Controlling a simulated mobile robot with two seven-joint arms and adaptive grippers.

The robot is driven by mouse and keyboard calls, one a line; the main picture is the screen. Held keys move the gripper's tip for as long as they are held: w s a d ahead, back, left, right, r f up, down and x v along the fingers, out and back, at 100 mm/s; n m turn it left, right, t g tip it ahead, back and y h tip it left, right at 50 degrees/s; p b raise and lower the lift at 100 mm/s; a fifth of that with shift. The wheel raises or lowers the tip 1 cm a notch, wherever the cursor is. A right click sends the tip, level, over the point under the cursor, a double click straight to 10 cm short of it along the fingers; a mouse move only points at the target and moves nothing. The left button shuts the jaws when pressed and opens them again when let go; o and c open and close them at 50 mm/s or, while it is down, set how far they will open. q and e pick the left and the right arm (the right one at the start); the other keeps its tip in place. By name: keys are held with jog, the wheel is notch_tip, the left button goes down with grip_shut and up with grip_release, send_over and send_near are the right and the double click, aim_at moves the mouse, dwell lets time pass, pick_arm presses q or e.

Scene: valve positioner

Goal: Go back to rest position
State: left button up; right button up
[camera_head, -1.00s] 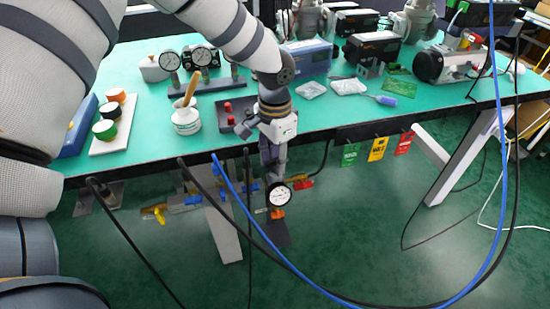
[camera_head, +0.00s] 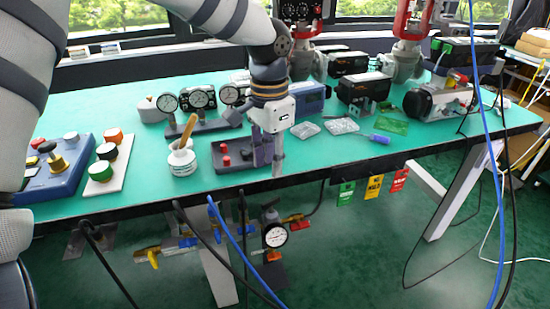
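My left arm comes in from the upper left and bends down at the wrist. My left gripper (camera_head: 268,155) hangs fingers down in front of the teal workbench (camera_head: 330,165), near its front edge. It partly covers a dark block with red knobs (camera_head: 228,160). The fingers overlap in this view, so I cannot tell whether they are open or shut, and I see nothing clearly held. My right gripper is not in view.
Left on the bench are a blue button box (camera_head: 62,175), a white button plate (camera_head: 108,172) and a white pot with a brush (camera_head: 182,160). Gauges (camera_head: 203,97) stand behind. Black positioners (camera_head: 365,88) stand at right. Hoses and a lower gauge (camera_head: 275,235) hang below the front edge.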

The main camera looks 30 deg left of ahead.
pick_arm(q)
jog(key=s+d+f+n+g+h, duration=0.1)
jog(key=s+d+f, duration=0.4)
jog(key=s+f, duration=0.4)
jog(key=s+d+f+n+g+h, duration=0.1)
jog(key=s+d+f, duration=0.3)
jog(key=s+f, duration=0.55)
jog(key=s+a+f+n+y, duration=0.1)
jog(key=s+a+f, duration=0.1)
jog(key=s, duration=0.8)
jog(key=s+a+f+n+y+p, duration=0.1)
jog(key=s+a+f+n, duration=0.1)
jog(key=s+f, duration=0.3)
jog(key=s, duration=0.4)
jog(key=shift+s, duration=0.4)
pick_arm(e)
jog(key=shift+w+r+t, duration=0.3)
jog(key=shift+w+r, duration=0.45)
